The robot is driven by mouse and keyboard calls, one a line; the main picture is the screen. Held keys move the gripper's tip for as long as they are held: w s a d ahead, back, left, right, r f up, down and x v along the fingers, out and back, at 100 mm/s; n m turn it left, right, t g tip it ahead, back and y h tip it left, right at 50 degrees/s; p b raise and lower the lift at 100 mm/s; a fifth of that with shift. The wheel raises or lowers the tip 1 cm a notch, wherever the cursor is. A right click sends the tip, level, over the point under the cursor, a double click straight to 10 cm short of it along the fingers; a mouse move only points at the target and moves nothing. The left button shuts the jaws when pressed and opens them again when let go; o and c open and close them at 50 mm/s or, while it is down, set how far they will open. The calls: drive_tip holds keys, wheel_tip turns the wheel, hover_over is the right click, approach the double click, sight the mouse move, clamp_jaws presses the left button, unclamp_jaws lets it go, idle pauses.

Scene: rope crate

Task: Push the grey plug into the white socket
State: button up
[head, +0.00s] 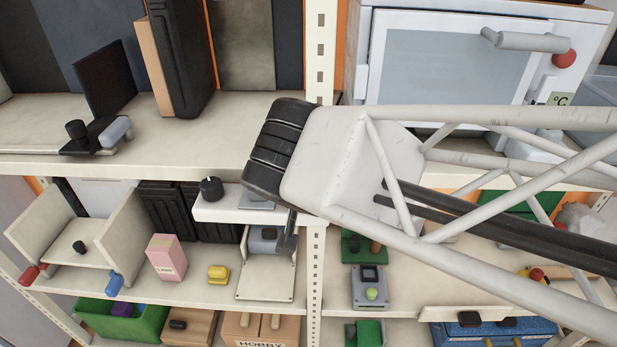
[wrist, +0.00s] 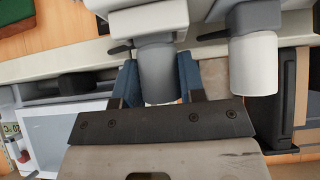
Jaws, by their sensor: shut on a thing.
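In the wrist view, my gripper (wrist: 160,88) has its two blue fingers on either side of a grey cylindrical plug (wrist: 155,62) and is shut on it. The plug's near end is pale. Its far end meets a white block, the white socket (wrist: 150,20), at the top of the picture. They look in line and touching or nearly so; I cannot tell how deep the plug sits. In the head view, a finger of my gripper (head: 287,235) shows in front of the shelf rack, and the wrist hides the plug and the socket.
In the wrist view, a white cylinder (wrist: 253,65) on a grey block stands close to the right of the plug. In the head view, a shelf post (head: 315,270), a pink box (head: 166,257) and a yellow block (head: 218,274) are near. A white oven (head: 450,65) stands at upper right.

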drive_tip(key=shift+f, duration=0.15)
drive_tip(key=o, duration=1.2)
drive_tip(key=shift+s, duration=0.1)
drive_tip(key=shift+v, duration=3.85)
drive_tip(key=shift+d, duration=0.1)
drive_tip(key=s+d+f+g, duration=0.1)
drive_tip(key=s+d+g, duration=0.1)
drive_tip(key=d, duration=0.8)
drive_tip(key=s+d+f+g, duration=0.1)
drive_tip(key=s+d+g, duration=0.1)
drive_tip(key=d, duration=0.8)
drive_tip(key=f+g, duration=0.1)
drive_tip(key=f, duration=0.2)
drive_tip(key=w+f, duration=0.1)
drive_tip(key=f, duration=0.2)
drive_tip(key=f+g, duration=0.1)
drive_tip(key=f, duration=0.2)
drive_tip(key=shift+w+d+g, duration=0.3)
drive_tip(key=shift+w+d, duration=0.05)
